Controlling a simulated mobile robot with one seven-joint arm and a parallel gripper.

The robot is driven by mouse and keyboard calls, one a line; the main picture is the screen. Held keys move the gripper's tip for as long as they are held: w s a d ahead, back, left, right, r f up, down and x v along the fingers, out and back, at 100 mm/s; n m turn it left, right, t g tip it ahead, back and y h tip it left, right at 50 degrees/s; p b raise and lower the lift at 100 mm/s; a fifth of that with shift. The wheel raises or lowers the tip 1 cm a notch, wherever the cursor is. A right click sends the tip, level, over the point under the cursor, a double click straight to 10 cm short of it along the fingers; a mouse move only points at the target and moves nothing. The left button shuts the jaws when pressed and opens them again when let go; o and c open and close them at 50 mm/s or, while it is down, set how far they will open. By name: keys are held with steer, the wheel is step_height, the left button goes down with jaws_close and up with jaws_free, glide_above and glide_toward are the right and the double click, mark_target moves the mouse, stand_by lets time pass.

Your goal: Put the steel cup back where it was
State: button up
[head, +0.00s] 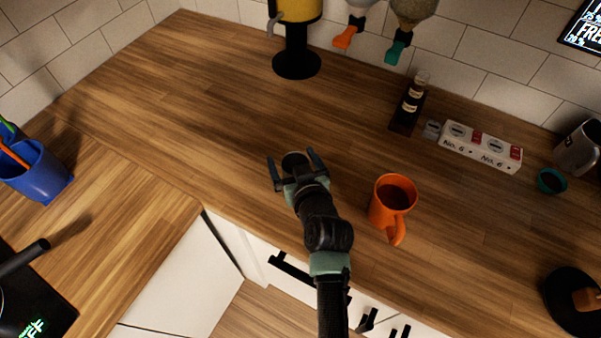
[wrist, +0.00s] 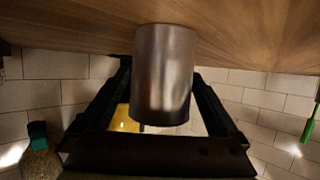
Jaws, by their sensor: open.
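The steel cup (wrist: 165,75) is a plain grey metal cylinder in the middle of the wrist view, which looks upside down. Its end meets the wooden counter (wrist: 235,30), and it appears to stand there upright. In the head view the cup (head: 295,162) is mostly hidden by my gripper; only a dark round part shows. My gripper (head: 292,156) is open, low over the counter, with one finger on each side of the cup. I cannot tell whether either finger touches it.
An orange mug (head: 391,200) stands close to the right of my gripper. Farther right are a white block row (head: 482,147), a small teal cup (head: 551,181) and a grey mug (head: 577,150). A blue holder (head: 38,172) is at left. The counter behind and left of my gripper is clear.

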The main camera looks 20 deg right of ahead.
steer(key=b+v, duration=0.1)
steer(key=v, duration=1)
steer(key=shift+s+a+r, duration=0.1)
steer(key=shift+s, duration=0.25)
steer(key=w+a+r+n+t, duration=0.1)
steer(key=w+a+r+t, duration=0.15)
steer(key=r, duration=0.65)
steer(key=w+a+r+t, duration=0.1)
steer(key=w+r+t, duration=0.15)
steer(key=r, duration=0.65)
steer(key=w+a+r+n+t, duration=0.1)
steer(key=w+r, duration=0.2)
steer(key=r, duration=0.5)
steer(key=s+a+r+t, duration=0.2)
steer(key=s+a+r, duration=0.1)
steer(key=r, duration=0.6)
steer(key=s+a+r+t+y, duration=0.1)
steer(key=s+a+r+t, duration=0.2)
steer(key=r, duration=0.6)
steer(key=s+a+r+t, duration=0.3)
steer(key=s+a+r, duration=0.1)
steer(key=r, duration=0.5)
steer(key=shift+s+r+m+y, duration=0.3)
steer(key=shift+r, duration=0.1)
